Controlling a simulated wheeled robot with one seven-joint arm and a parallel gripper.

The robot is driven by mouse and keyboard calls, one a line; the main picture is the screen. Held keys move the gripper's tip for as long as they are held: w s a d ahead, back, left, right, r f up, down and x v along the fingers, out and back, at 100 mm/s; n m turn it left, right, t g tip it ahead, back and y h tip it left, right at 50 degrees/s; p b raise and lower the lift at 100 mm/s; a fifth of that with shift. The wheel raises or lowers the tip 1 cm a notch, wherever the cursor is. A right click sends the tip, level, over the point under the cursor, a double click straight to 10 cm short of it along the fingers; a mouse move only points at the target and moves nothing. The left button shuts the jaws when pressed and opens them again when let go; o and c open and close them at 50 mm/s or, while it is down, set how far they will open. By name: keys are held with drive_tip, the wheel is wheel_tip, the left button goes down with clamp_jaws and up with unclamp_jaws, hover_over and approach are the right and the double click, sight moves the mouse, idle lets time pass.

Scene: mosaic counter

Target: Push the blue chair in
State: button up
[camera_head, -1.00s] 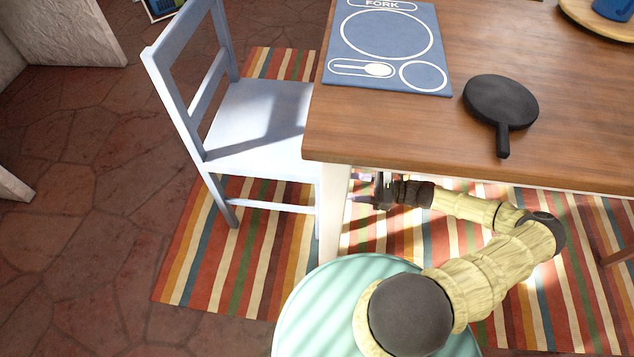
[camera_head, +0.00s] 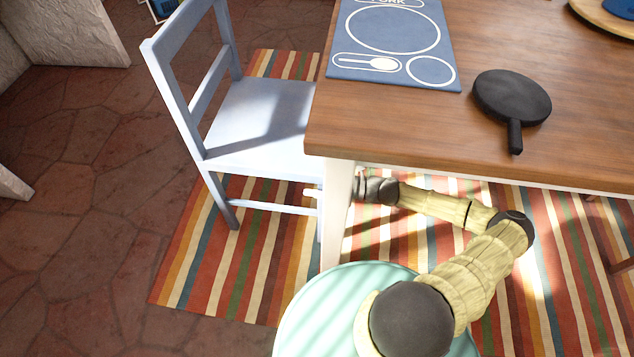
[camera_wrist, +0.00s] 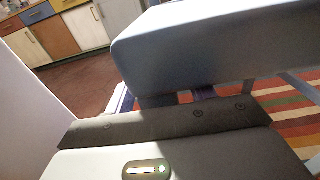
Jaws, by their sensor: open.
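The blue chair (camera_head: 255,110) stands upright on the striped rug at the left end of the wooden table (camera_head: 420,135). The front part of its seat reaches the table's edge in the picture. My gripper (camera_head: 358,186) is under the tabletop beside the near table leg (camera_head: 337,215), which partly hides its tip. In the wrist view the chair's seat (camera_wrist: 215,45) fills the upper right, very close in front of my gripper (camera_wrist: 165,98). The jaws are open and hold nothing. I cannot tell whether they touch the chair.
A dark pan (camera_head: 512,98) and a blue placemat (camera_head: 395,45) lie on the table. A round mint-green surface (camera_head: 310,310) is at the bottom. In the wrist view, a white surface (camera_wrist: 25,110) is close at left and cabinets (camera_wrist: 65,30) stand far back.

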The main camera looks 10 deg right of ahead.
clamp_jaws()
idle(1.4)
